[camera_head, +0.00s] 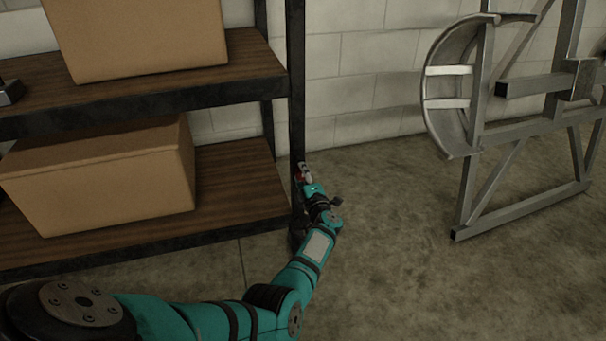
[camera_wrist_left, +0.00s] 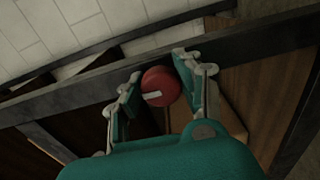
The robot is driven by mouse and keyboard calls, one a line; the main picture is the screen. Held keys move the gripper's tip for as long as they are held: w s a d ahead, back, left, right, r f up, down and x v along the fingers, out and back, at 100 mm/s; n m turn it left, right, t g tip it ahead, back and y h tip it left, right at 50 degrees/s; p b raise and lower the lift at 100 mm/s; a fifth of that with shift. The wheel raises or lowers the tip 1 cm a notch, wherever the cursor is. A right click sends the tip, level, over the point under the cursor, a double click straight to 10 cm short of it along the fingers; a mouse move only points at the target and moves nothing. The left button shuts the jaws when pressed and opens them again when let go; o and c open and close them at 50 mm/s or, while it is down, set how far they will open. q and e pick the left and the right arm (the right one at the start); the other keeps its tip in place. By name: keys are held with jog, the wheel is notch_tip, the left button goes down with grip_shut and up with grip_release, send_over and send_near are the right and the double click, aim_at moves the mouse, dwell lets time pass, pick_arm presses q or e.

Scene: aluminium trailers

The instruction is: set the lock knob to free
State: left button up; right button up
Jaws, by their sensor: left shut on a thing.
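A round red lock knob (camera_wrist_left: 160,84) with a short white mark on its face sits at the dark metal post of the shelf. In the left wrist view the white mark lies nearly level across the picture. My left gripper (camera_wrist_left: 159,68) is shut on the knob, one finger on each side of it. In the head view my left gripper (camera_head: 304,173) is at the lower part of the shelf's right post, and only a little red shows there. My right gripper is in neither view.
The dark-framed shelf (camera_head: 255,221) has wooden boards with a lower cardboard box (camera_head: 110,185) and an upper cardboard box (camera_head: 140,35). An aluminium trailer frame (camera_head: 530,130) stands on the right near the block wall. The concrete floor between them is clear.

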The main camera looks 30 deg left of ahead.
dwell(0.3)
pick_arm(q)
jog(key=o, duration=1.2)
jog(key=shift+w+d, duration=0.1)
